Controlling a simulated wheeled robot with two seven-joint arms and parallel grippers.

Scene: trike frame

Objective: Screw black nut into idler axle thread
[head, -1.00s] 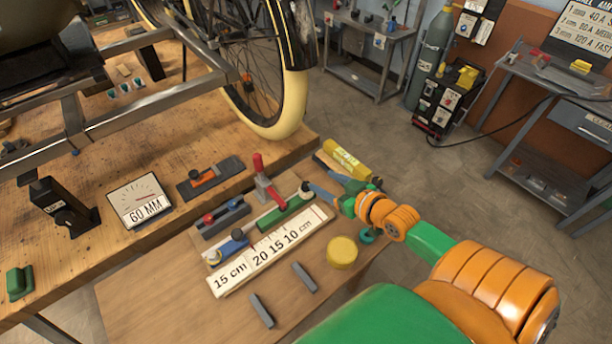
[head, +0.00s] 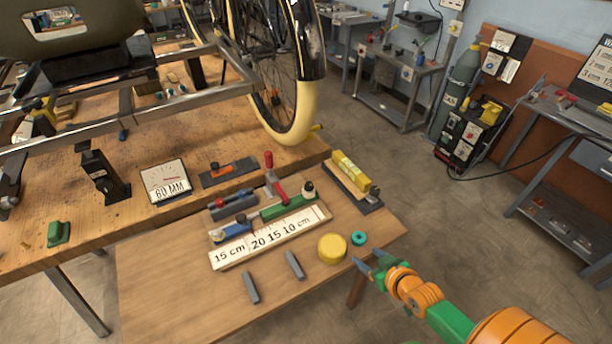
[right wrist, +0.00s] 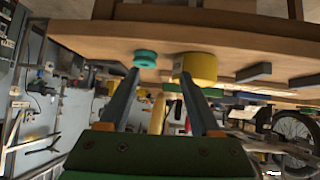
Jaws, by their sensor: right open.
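My right gripper (head: 368,264) is open and empty beside the right front part of the small wooden table (head: 180,300). Its fingertips are close to a teal ring (head: 359,238) and a yellow round block (head: 332,248). In the right wrist view, the two spread fingers (right wrist: 160,76) have nothing between them, with the teal ring (right wrist: 146,58) and yellow block (right wrist: 200,68) beyond the tips. The grey trike frame (head: 190,97) stands over the workbench with its wheel (head: 290,130). I cannot make out the black nut or the idler axle thread. My left gripper is out of view.
The small table holds a white ruler board (head: 270,238), two grey bars (head: 294,265), a green block (head: 290,207), a red-handled clamp (head: 270,175) and a yellow-topped tool (head: 352,172). A 60 MM gauge (head: 166,182) sits on the workbench (head: 90,220). Floor right of the table is open.

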